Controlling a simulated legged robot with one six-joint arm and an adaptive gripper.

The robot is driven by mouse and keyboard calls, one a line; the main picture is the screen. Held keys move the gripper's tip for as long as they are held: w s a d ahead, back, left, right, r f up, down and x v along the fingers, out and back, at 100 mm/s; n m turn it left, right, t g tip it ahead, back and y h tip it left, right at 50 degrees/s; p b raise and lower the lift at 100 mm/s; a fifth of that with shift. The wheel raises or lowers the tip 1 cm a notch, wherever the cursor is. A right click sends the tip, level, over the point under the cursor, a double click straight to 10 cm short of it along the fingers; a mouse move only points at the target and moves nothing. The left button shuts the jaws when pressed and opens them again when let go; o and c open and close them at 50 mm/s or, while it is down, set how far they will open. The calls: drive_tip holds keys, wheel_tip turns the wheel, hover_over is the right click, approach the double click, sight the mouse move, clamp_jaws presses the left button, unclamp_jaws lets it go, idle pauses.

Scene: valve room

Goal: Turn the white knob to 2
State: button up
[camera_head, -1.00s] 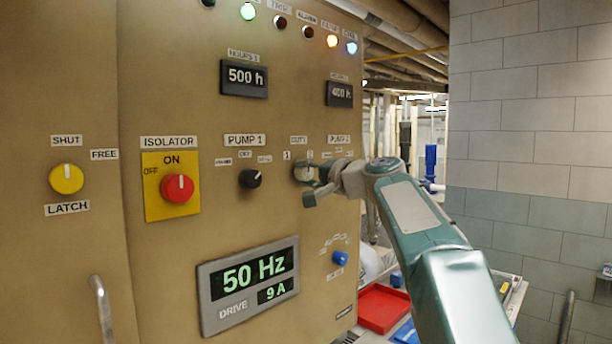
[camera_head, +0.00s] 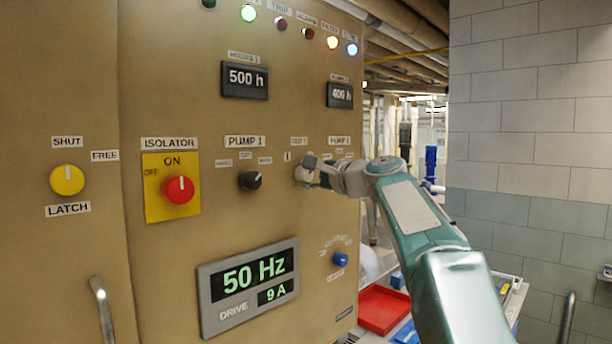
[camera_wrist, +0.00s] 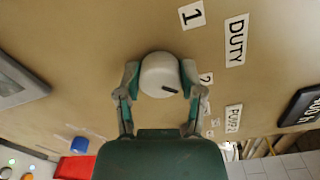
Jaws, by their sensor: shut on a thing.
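The white knob (camera_wrist: 160,75) is mounted on the tan panel below the DUTY label (camera_head: 298,140). In the wrist view it sits between my two fingers, which touch its sides, and its dark pointer mark shows on its face. The mark "1" (camera_wrist: 191,14) and the mark "2" (camera_wrist: 206,78) are beside the knob; the "2" is partly hidden by a finger. My gripper (camera_head: 313,172) is shut on the knob; it also shows in the wrist view (camera_wrist: 160,82). In the head view my gripper hides much of the knob.
A black PUMP 1 knob (camera_head: 250,180) and a red isolator knob (camera_head: 178,189) are to the left. A blue knob (camera_head: 340,259) is below right. The drive display (camera_head: 248,286) is lower down. A red tray (camera_head: 383,309) lies beyond the panel's right edge.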

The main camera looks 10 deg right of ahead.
drive_tip(key=shift+w+f, duration=0.15)
drive_tip(key=shift+f, duration=0.15)
drive_tip(key=o, duration=1.2)
drive_tip(key=shift+c, duration=0.2)
drive_tip(key=shift+d+r, duration=0.1)
drive_tip(key=shift+r, duration=0.1)
drive_tip(key=shift+s+d, duration=0.2)
drive_tip(key=shift+s, duration=0.2)
drive_tip(key=v, duration=1.1)
